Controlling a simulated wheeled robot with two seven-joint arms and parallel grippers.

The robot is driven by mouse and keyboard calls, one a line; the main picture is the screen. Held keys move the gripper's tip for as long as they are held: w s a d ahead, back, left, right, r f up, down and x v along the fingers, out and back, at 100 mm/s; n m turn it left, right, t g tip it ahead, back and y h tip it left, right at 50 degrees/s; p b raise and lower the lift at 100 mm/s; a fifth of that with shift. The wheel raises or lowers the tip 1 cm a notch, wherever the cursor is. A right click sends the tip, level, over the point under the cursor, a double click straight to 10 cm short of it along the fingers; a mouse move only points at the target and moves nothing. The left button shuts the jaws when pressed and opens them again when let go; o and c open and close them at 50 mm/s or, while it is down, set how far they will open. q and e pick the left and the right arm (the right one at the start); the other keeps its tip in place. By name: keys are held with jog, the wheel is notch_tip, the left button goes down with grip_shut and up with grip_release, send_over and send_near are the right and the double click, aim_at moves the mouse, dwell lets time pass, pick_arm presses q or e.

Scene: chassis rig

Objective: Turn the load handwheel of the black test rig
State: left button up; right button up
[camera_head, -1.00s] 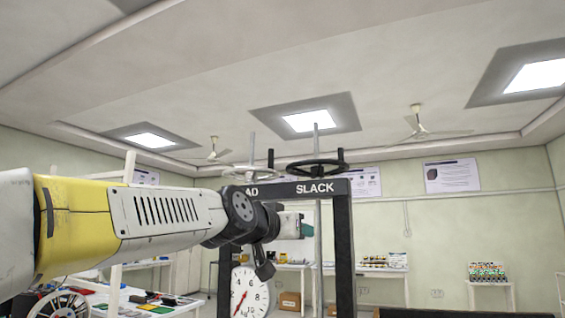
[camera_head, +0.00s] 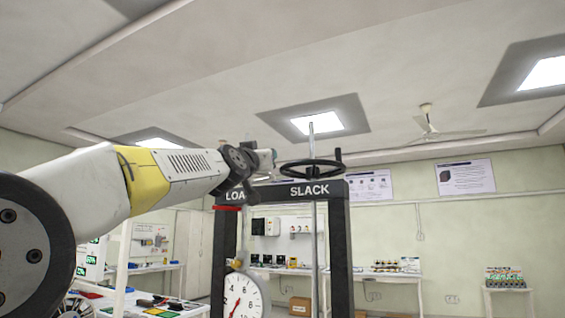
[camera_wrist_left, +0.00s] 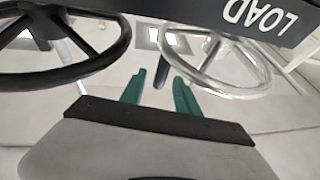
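The black test rig (camera_head: 336,245) stands ahead, with LOAD and SLACK on its top bar. In the left wrist view, which is upside down, the grey load handwheel (camera_wrist_left: 222,92) is beside the LOAD lettering, with a dark handle (camera_wrist_left: 163,73) at its rim. My left gripper (camera_wrist_left: 159,80) has its green fingers apart, one on each side of this handle; contact cannot be told. In the head view my left arm reaches the rig's top left, its gripper (camera_head: 266,160) partly hidden, and covers the load handwheel. My right gripper is not in view.
The black slack handwheel (camera_head: 311,168) is right of my left gripper and also shows in the left wrist view (camera_wrist_left: 75,72). A dial (camera_head: 243,296) hangs low in the rig. Benches (camera_head: 385,273) stand behind. A red part (camera_head: 227,207) shows under the LOAD end.

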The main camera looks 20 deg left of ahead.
pick_arm(q)
jog(key=shift+x, duration=1.15)
jog(key=shift+c, duration=0.2)
grip_shut()
jog(key=shift+f, duration=0.1)
dwell(0.3)
